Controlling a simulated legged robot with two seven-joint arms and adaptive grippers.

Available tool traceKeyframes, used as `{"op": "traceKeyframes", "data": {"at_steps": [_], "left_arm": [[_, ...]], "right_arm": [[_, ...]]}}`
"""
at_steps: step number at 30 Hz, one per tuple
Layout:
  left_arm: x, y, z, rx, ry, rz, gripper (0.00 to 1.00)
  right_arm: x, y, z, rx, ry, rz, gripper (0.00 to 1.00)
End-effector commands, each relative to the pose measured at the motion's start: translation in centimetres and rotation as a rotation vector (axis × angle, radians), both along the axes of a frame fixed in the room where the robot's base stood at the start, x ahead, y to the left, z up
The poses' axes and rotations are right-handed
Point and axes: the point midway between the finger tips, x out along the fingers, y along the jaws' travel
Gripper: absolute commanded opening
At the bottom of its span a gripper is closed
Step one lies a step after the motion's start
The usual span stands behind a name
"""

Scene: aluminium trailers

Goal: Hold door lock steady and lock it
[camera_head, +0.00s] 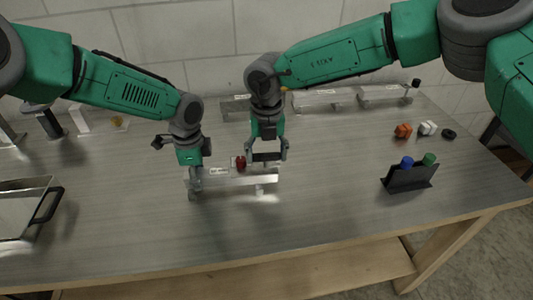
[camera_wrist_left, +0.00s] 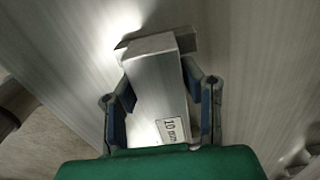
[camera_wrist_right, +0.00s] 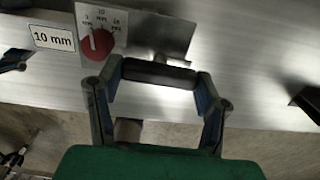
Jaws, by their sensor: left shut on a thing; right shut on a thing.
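The door lock (camera_head: 225,177) is a bright aluminium piece with a "10 mm" label and a red knob (camera_head: 241,164) on a small marked plate. My left gripper (camera_head: 195,187) is shut on its left end; in the left wrist view the fingers clasp both sides of the metal block (camera_wrist_left: 153,75). My right gripper (camera_head: 267,155) stands at the right part of the lock, its fingers on the ends of a dark cylindrical bar (camera_wrist_right: 160,74). In the right wrist view the red knob (camera_wrist_right: 98,45) is just left of that bar. The gripped sides are partly hidden by the fingers.
Similar metal pieces (camera_head: 315,98) line the back of the table. A dark holder (camera_head: 408,180) with blue and green-topped items stands at right, near small orange, white and black parts (camera_head: 428,128). A metal tray (camera_head: 22,210) is at left. The front of the table is clear.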

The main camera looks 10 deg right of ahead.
Motion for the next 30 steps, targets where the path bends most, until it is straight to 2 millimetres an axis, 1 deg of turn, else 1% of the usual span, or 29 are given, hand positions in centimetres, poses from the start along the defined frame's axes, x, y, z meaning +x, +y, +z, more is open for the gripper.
{"op": "traceKeyframes", "data": {"at_steps": [1, 15, 16, 17, 26, 29, 30], "left_arm": [[-0.1, 0.2, -0.1, 0.005, 0.004, -0.001, 0.00], [-0.1, 0.3, -0.2, 0.007, 0.004, 0.001, 0.00], [-0.1, 0.3, -0.2, 0.007, 0.004, 0.001, 0.00], [-0.1, 0.3, -0.2, 0.007, 0.004, 0.001, 0.00], [-0.1, 0.2, -0.2, 0.005, 0.004, 0.001, 0.00], [-0.1, 0.2, -0.2, 0.004, 0.004, 0.001, 0.00], [-0.1, 0.2, -0.1, 0.004, 0.004, 0.000, 0.00]], "right_arm": [[0.2, -0.2, 0.1, -0.002, -0.004, -0.012, 0.32], [0.2, -0.3, 0.1, -0.003, -0.004, -0.025, 0.32], [0.2, -0.3, 0.1, -0.003, -0.004, -0.025, 0.71], [0.2, -0.3, 0.1, -0.003, -0.004, -0.025, 0.82], [0.1, -0.1, 0.2, -0.001, -0.002, -0.020, 0.83], [0.2, -0.1, 1.0, 0.000, -0.002, -0.020, 0.83], [0.2, -0.1, 1.5, 0.000, -0.003, -0.021, 0.83]]}}
